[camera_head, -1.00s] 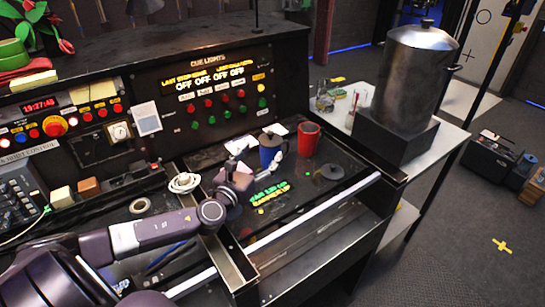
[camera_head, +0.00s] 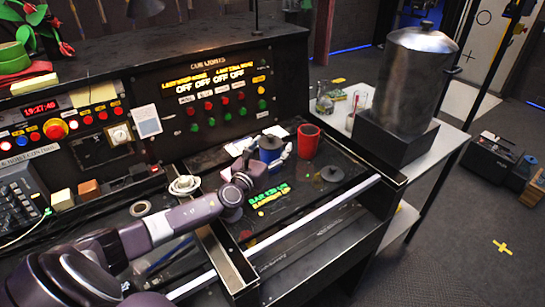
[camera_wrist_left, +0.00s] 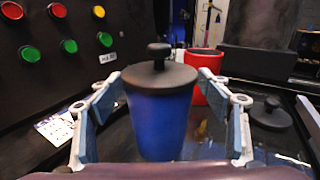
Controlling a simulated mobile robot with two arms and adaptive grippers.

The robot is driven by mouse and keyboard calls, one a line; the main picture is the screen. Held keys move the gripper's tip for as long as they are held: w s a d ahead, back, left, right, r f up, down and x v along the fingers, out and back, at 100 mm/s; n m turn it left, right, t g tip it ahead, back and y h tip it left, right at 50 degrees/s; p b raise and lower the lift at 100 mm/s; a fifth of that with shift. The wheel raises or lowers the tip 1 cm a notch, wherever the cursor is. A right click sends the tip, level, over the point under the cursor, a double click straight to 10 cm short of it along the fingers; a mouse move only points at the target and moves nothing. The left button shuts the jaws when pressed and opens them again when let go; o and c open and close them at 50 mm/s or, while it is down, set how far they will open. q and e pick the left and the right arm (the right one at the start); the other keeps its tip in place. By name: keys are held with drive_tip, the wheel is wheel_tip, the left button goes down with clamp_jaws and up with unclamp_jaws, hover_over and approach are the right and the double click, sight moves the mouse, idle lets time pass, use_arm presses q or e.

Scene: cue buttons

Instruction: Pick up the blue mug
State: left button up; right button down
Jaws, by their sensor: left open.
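The blue mug (camera_head: 270,154) stands upright on the desk shelf below the cue lights panel, with a dark knobbed lid on top. In the left wrist view the blue mug (camera_wrist_left: 158,120) is near and centred, between the open fingers of my left gripper (camera_wrist_left: 160,115). The fingers stand on either side of it, with a visible gap at the left; contact at the right is unclear. In the head view my left gripper (camera_head: 268,160) reaches the mug from the lower left. The mug's lower part is hidden there. My right gripper is not in view.
A red mug (camera_head: 308,141) stands just right of the blue one, also behind it in the wrist view (camera_wrist_left: 203,68). A dark round lid (camera_head: 331,174) lies nearby. The panel with buttons (camera_head: 222,98) rises behind. A large metal pot (camera_head: 415,80) stands further right.

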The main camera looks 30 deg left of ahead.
use_arm(q)
drive_tip(key=shift+c, duration=0.6)
clamp_jaws()
